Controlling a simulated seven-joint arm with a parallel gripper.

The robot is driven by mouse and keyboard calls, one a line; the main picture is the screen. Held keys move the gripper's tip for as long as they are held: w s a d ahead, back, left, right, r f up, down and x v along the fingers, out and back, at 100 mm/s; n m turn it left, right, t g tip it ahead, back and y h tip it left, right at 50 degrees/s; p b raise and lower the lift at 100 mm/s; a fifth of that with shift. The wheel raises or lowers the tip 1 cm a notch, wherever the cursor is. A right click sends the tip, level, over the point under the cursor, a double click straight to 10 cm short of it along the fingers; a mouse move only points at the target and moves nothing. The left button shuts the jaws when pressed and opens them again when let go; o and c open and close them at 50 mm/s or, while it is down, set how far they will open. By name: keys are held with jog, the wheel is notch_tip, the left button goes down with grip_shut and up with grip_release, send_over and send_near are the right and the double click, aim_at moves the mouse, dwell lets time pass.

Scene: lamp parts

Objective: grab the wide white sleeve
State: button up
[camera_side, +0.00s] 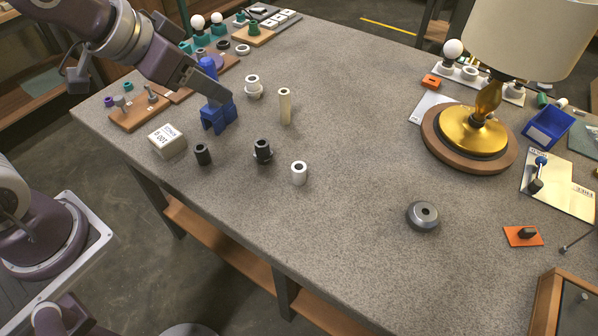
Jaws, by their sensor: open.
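A short, wide white sleeve (299,173) with a dark bore stands upright on the grey table, left of the middle of the picture. It stands clear of other parts, and nothing holds it. My gripper (217,117), with blue parts at its end, is up and left of the sleeve, over the left part of the table. It is open and apart from the sleeve. I see nothing held in it, though the arm hides part of the view there.
A slim cream tube (285,106), a cream stepped sleeve (253,87), a black stepped sleeve (263,151) and a small black sleeve (203,154) stand nearby. A white labelled block (167,141) is left. The lamp (470,135) stands right. The table's middle is clear.

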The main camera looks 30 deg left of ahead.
jog(key=w+d+f+m+t+h, duration=0.1)
jog(key=w+d+f+m+h, duration=0.1)
jog(key=w+d+f, duration=0.45)
jog(key=t+h, duration=0.1)
jog(key=t, duration=0.1)
send_over(305, 166)
jog(key=s+a, duration=0.2)
notch_tip(305, 166, down, 12)
jog(key=shift+a+f, duration=0.1)
jog(key=shift+f, duration=0.05)
jog(key=s+f+t, duration=0.1)
jog(key=s+f, duration=0.1)
jog(key=f, duration=0.1)
jog(key=shift+n+t, duration=0.4)
jog(key=shift+s+f, duration=0.3)
jog(key=shift+f, duration=0.05)
jog(key=shift+w+d+f+h, duration=0.1)
jog(key=shift+d+f+h, duration=0.1)
jog(key=shift+d+h, duration=0.1)
jog(key=shift+w+f+t, duration=0.15)
jog(key=shift+w+t, duration=0.15)
jog(key=shift+w, duration=0.65)
jog(key=x, duration=0.4)
jog(key=shift+w+d+f, duration=0.15)
jog(key=shift+w+f, duration=0.1)
grip_shut()
